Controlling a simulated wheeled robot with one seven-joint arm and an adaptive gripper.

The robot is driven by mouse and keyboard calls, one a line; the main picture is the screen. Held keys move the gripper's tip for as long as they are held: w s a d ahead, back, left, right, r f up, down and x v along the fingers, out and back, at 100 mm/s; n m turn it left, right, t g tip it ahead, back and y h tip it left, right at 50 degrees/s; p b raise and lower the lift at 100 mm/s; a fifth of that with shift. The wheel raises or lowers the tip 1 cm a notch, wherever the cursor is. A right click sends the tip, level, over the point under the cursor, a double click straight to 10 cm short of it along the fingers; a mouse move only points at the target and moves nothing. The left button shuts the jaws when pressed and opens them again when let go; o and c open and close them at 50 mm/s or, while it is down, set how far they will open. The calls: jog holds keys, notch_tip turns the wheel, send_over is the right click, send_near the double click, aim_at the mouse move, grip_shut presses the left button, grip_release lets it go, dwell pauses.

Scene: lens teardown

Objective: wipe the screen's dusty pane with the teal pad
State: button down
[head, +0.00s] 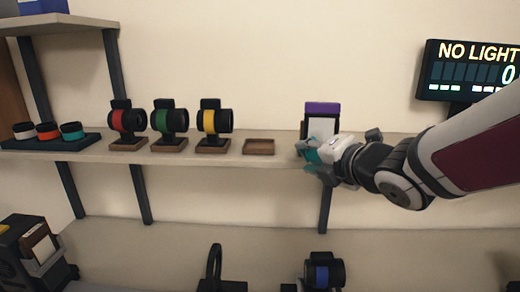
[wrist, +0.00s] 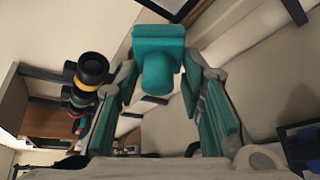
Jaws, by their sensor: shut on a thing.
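The screen (head: 322,109) stands upright on the wall shelf, with a purple top bar, dark frame and pale greyish pane (head: 322,128). My gripper (head: 313,156) is at its lower front, covering the pane's lower part. It is shut on the teal pad (head: 311,155), which also fills the top middle of the wrist view (wrist: 158,40). There the pad shows a flat block with a round knob between my teal-lined fingers (wrist: 160,85). I cannot tell whether the pad touches the pane. The screen is not recognisable in the wrist view.
Left of the screen stand an empty wooden tray (head: 258,147) and yellow (head: 212,122), green (head: 168,122) and red (head: 127,121) ringed lenses on stands. A dark rack (head: 60,143) holds three rings. A blue-ringed lens (head: 322,273) is below. A "NO LIGHT" display (head: 468,72) hangs right.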

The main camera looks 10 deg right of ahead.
jog(key=shift+s, duration=0.4)
jog(key=s+b, duration=0.1)
jog(key=b, duration=0.1)
jog(key=s+b, duration=0.2)
jog(key=shift+a+r+b, duration=0.1)
jog(key=shift+a+b, duration=0.2)
jog(key=shift+a, duration=0.05)
dwell(0.4)
dwell(0.4)
